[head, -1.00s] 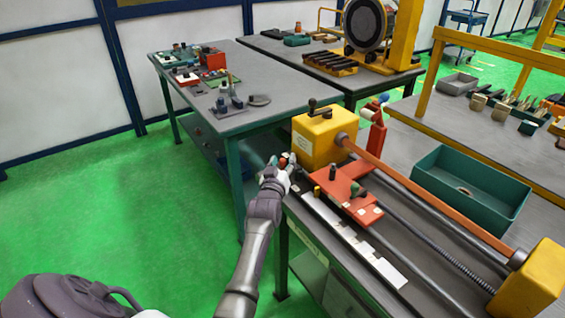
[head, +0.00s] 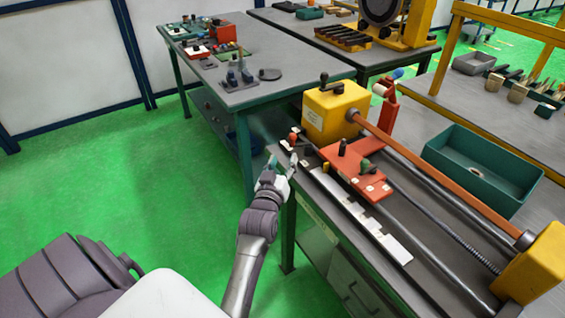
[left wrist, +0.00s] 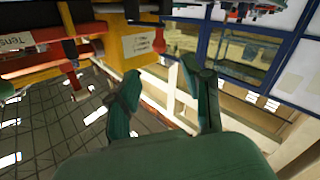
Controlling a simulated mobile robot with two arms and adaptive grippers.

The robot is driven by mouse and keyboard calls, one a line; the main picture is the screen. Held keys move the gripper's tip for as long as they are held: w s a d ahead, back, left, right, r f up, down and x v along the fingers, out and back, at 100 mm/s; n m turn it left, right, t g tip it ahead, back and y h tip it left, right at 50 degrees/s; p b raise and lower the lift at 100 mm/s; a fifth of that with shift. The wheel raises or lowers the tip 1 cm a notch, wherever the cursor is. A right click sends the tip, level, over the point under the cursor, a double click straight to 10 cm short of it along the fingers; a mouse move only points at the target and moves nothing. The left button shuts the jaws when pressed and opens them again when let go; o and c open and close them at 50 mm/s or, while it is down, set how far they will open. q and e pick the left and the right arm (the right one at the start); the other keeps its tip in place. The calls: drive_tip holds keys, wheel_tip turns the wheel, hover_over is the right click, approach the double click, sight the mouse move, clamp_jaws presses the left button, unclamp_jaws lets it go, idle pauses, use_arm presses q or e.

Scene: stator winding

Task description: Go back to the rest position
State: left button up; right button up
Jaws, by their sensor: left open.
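My left gripper (head: 282,165) is at the near left corner of the winding machine's table, beside the yellow headstock (head: 336,110). In the left wrist view its two green fingers (left wrist: 160,88) stand apart with nothing between them. The orange carriage plate (head: 352,172) of the machine lies to the right of the gripper, and the gripper is apart from it. A small red knob (head: 294,138) shows just behind the fingers in the head view; I cannot tell whether they touch it. My right gripper is in neither view.
A green tray (head: 482,168) stands behind the machine's long orange bar (head: 440,180). A grey table (head: 290,75) with small tools stands at the back. The green floor (head: 130,170) on the left is clear.

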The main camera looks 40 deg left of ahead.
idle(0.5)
use_arm(q)
drive_tip(key=s+d+f+m+g+h, duration=0.5)
drive_tip(key=s+d+f+m+g, duration=0.1)
drive_tip(key=s+d+f, duration=0.3)
drive_tip(key=s+d+f+m+g+h, duration=0.1)
drive_tip(key=s+d+g, duration=0.15)
drive_tip(key=s, duration=0.45)
drive_tip(key=s+d+f+m+g, duration=0.1)
drive_tip(key=s+d+m+g, duration=0.15)
drive_tip(key=s, duration=0.45)
drive_tip(key=s+d+f+g+h, duration=0.1)
drive_tip(key=s+d+f+g, duration=0.15)
drive_tip(key=s, duration=0.45)
wheel_tip(320, 180, down, 25)
drive_tip(key=s, duration=0.2)
drive_tip(key=s+a+f+g, duration=0.2)
drive_tip(key=s+a+f, duration=0.1)
drive_tip(key=s+f, duration=1.2)
drive_tip(key=shift+s+f+m, duration=0.35)
